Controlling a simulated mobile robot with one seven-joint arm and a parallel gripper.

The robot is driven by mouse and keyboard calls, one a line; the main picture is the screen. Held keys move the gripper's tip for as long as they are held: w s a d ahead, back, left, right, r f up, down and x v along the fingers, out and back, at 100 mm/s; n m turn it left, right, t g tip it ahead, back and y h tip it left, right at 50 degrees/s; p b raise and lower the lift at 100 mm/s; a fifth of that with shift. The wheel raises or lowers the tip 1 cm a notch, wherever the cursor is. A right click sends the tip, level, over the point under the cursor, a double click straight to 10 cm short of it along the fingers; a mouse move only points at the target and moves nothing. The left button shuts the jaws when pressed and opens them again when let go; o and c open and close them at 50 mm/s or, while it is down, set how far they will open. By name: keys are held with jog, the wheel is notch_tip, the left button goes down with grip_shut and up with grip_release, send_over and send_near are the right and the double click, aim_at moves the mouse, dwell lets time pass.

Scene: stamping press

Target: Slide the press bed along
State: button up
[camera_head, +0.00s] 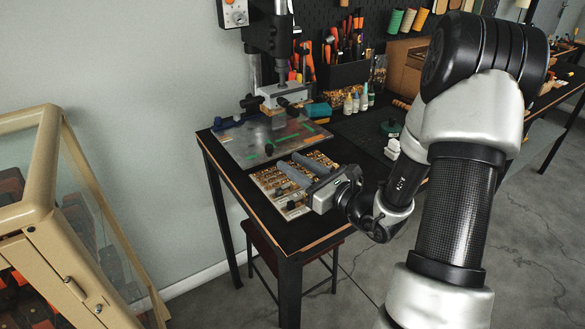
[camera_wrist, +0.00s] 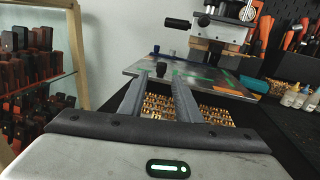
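The press bed is a flat grey metal plate with green and orange strips (camera_head: 242,146), under the press head (camera_head: 284,94) at the table's corner. It also shows ahead of my fingers in the wrist view (camera_wrist: 213,82). A small dark knob (camera_head: 269,149) stands near its front edge. In the wrist view the knob (camera_wrist: 161,69) appears between my fingertips, slightly beyond them. My gripper (camera_head: 289,161) is open, its two fingers (camera_wrist: 160,80) apart with nothing held. It is just in front of the bed, above a tray of brass pieces. Whether the fingertips overlap the knob is unclear.
The tray of brass pieces (camera_head: 294,213) lies on the dark table below my gripper. Small bottles (camera_head: 356,103) and a tool holder (camera_head: 345,73) stand behind on the right. A glass-sided cabinet (camera_head: 50,215) stands at left. A stool (camera_head: 262,238) is under the table.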

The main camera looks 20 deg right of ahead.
aim_at(272, 150)
jog(key=shift+w+d+f, duration=0.1)
jog(key=shift+w, duration=0.1)
jog(key=x, duration=0.8)
jog(key=shift+s+d, duration=0.1)
grip_shut()
jog(key=shift+s+a+v, duration=0.2)
jog(key=shift+a+v, duration=0.2)
jog(key=shift+v, duration=2.05)
jog(key=shift+s+a+v, duration=0.25)
jog(key=shift+a+v, duration=0.15)
jog(key=shift+v, duration=2.1)
jog(key=shift+s+a+v, duration=0.2)
jog(key=shift+a+v, duration=0.2)
jog(key=shift+v, duration=2.05)
jog(key=shift+a+p+v, duration=0.2)
jog(key=shift+p+v, duration=0.45)
jog(key=shift+v, duration=0.7)
jog(key=shift+o, duration=1.2)
grip_release()
jog(key=shift+s, duration=0.15)
